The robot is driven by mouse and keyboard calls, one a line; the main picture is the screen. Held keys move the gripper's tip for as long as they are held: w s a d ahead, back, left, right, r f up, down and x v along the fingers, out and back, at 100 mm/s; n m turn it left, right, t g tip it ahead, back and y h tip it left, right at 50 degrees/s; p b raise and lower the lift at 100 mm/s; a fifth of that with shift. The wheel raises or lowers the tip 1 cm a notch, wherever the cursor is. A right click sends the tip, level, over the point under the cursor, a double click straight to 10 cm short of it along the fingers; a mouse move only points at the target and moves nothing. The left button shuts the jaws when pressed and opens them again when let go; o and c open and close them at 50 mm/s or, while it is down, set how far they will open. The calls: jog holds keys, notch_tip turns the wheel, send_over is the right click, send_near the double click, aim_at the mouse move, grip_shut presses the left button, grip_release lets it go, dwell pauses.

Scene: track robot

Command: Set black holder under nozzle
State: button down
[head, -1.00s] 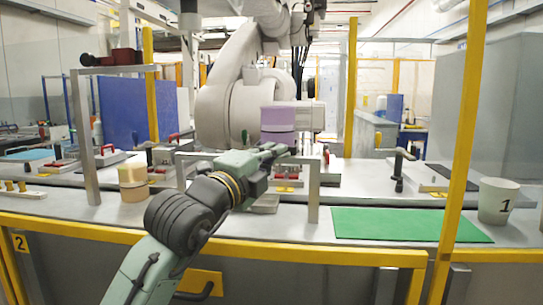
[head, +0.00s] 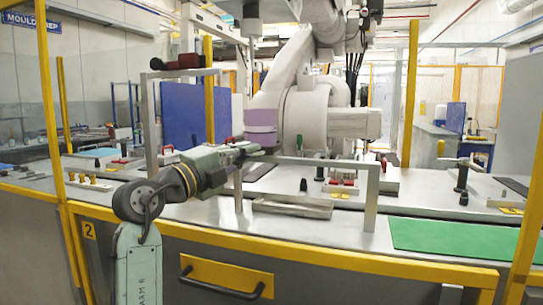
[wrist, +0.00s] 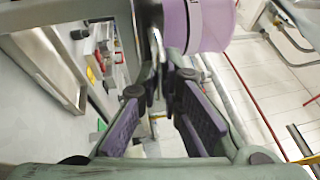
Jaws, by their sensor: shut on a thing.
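My gripper (head: 254,149) reaches over the bench from the left in the head view. In the wrist view its purple-padded fingers (wrist: 163,88) are closed toward each other on a narrow dark part, which I take to be the black holder (wrist: 155,55); most of it is hidden. A grey cylindrical end (head: 252,20), possibly the nozzle, hangs at the top of the head view.
A metal frame (head: 371,190) stands over a metal tray (head: 292,207) to the right of my gripper. A yellow rail (head: 330,258) edges the bench. A green mat (head: 440,238) is clear.

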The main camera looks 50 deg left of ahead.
jog(key=shift+s+a, duration=0.35)
jog(key=shift+a, duration=0.25)
jog(key=shift+s+a, duration=0.35)
jog(key=shift+a, duration=0.2)
jog(key=c, duration=2)
grip_release()
jog(key=shift+s+a, duration=0.1)
jog(key=shift+a, duration=0.1)
jog(key=shift+o, duration=1.4)
jog(key=shift+d, duration=0.1)
jog(key=v, duration=1.2)
